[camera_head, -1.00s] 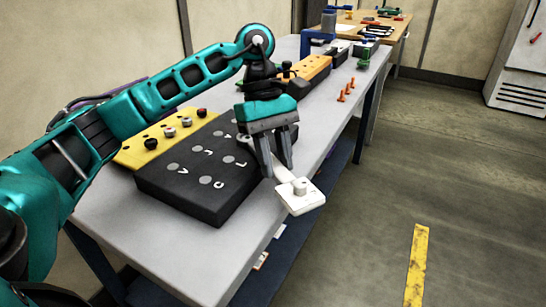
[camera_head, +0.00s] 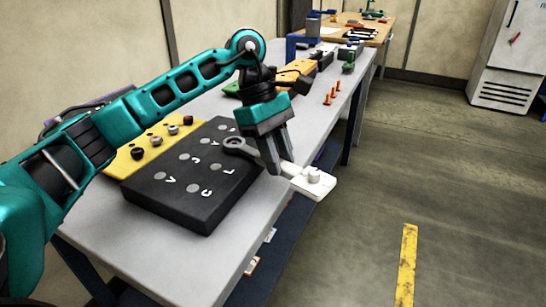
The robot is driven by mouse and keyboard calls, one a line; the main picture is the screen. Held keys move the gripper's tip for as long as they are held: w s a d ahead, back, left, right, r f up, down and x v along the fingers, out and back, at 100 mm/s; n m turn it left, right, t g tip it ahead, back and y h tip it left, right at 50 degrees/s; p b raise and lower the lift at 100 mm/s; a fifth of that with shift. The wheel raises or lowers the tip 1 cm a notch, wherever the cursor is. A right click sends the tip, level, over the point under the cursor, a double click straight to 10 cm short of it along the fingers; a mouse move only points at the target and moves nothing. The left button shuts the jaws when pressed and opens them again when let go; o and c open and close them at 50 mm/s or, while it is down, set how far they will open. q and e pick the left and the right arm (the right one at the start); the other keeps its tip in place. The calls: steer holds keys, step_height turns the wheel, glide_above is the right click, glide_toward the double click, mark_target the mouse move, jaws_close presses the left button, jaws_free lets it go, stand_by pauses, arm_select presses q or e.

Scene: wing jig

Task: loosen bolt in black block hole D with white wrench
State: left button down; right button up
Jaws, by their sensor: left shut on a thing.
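My left gripper (camera_head: 277,160) is shut on the white wrench (camera_head: 317,183), beside the right edge of the black block. The wrench's broad white end with a round knob sticks out past the table edge. Its grey ring end (camera_head: 236,146) points left and lies over the far right part of the black block (camera_head: 175,202). I cannot tell whether the ring touches the block. The block has several round grey spots with white letters, such as V, C, L and J. I cannot make out a letter D or its bolt. My right gripper is not in view.
A yellow block (camera_head: 129,161) with several knobs lies left of the black block. An orange block (camera_head: 295,72) and a blue clamp-like part (camera_head: 294,45) lie behind my gripper. The floor at right is clear.

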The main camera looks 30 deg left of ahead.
arm_select(q)
steer(key=shift+w+r+n, duration=0.1)
steer(key=shift+w+n, duration=0.2)
steer(key=shift+w, duration=0.1)
steer(key=shift+w+r+n+t+p, duration=0.1)
steer(key=shift+w+n+t+p, duration=0.35)
steer(key=shift+w+n, duration=0.8)
steer(key=shift+w+a+r+n+t, duration=0.1)
steer(key=shift+w+n+t, duration=0.2)
steer(key=shift+w+n, duration=0.2)
steer(key=shift+w+a+r+n+t, duration=0.1)
steer(key=shift+w+n+t, duration=0.15)
steer(key=shift+w+n, duration=0.25)
steer(key=shift+p, duration=0.3)
